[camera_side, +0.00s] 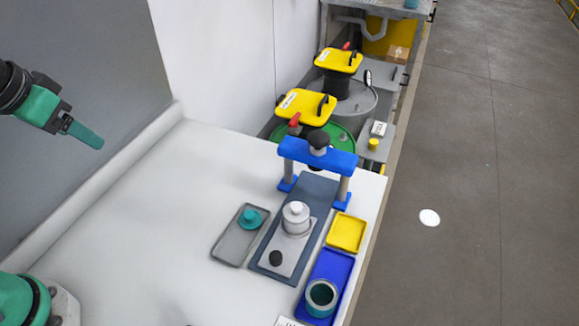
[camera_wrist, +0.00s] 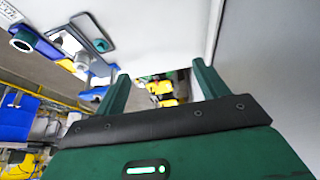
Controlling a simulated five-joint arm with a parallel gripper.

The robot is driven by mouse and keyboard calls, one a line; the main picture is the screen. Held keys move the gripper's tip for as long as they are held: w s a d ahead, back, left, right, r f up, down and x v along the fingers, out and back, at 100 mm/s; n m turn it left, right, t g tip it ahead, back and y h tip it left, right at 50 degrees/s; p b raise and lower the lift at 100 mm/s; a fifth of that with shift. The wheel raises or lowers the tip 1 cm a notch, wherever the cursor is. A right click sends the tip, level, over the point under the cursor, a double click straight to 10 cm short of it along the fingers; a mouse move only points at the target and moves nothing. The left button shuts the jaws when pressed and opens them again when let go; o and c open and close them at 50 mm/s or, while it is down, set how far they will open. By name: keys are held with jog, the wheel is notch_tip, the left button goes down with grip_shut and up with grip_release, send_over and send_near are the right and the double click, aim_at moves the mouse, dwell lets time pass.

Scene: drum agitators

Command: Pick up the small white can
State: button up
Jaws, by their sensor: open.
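The small white can (camera_side: 296,217) stands upright on a pale plate on the dark slate base (camera_side: 318,190), in front of the blue press frame (camera_side: 320,155). My gripper (camera_side: 86,136) is in the air at the far left, well apart from the can and above the bench. In the wrist view its two green fingers are spread with nothing between them (camera_wrist: 160,73).
A grey tray (camera_side: 230,246) with a teal knobbed piece (camera_side: 250,217) lies left of the can. A yellow tray (camera_side: 346,232) and a blue tray (camera_side: 342,268) with a teal cup (camera_side: 321,295) lie right. Drums with yellow lids (camera_side: 306,106) stand behind. The bench's left side is clear.

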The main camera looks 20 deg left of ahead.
jog(key=w+d+g, duration=0.2)
jog(key=w+d, duration=0.5)
jog(key=w, duration=0.1)
jog(key=m+g, duration=0.3)
send_over(297, 204)
jog(key=f, duration=1.4)
jog(key=shift+a+f, duration=0.25)
jog(key=shift+f, duration=0.15)
jog(key=shift+d+f, duration=0.25)
jog(key=shift+f, duration=0.1)
jog(key=shift+f, duration=1.2)
jog(key=shift+f, duration=0.1)
